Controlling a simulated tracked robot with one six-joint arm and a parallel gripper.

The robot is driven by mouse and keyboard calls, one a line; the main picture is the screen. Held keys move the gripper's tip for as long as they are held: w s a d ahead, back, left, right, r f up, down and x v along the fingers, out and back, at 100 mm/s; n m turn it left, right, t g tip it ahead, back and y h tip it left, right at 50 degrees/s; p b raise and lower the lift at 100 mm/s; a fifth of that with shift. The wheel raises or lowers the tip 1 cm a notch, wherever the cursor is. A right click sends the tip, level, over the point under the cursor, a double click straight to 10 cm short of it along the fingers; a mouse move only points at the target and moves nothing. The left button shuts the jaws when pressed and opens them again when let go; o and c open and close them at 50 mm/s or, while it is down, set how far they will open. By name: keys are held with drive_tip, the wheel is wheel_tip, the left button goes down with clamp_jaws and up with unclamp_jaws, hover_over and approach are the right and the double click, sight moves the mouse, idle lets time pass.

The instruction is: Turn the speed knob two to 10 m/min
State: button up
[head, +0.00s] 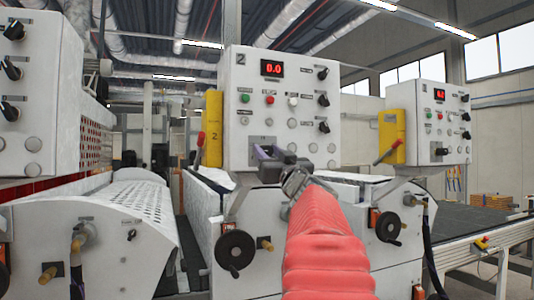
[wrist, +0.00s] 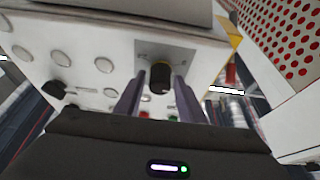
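The control panel marked 2 (head: 238,110) faces me in the middle of the head view. Its red display (head: 272,68) reads 0.0. A black knob (wrist: 160,77) on a grey plate (wrist: 184,57) shows in the wrist view; its label is too small to read. The plate also shows low on panel 2 in the head view (head: 262,141), with the knob largely hidden by my gripper (head: 262,153). In the wrist view, my gripper (wrist: 160,88) is open, one finger on each side of the knob, with small visible gaps. I cannot tell the knob's setting.
Several other black knobs, such as the upper one (head: 322,73), line panel 2's right side. Green, red and white buttons sit left of them. A yellow box with a red-handled lever (head: 213,115) stands left of the panel. Black handwheels (head: 236,250) are below.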

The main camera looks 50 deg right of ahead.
drive_tip(key=c, duration=0.8)
drive_tip(key=shift+n, duration=0.4)
drive_tip(key=o, duration=1)
drive_tip(key=shift+o, duration=0.2)
drive_tip(key=v, duration=1.3)
drive_tip(key=shift+s+f, duration=0.25)
drive_tip(key=shift+s, duration=0.1)
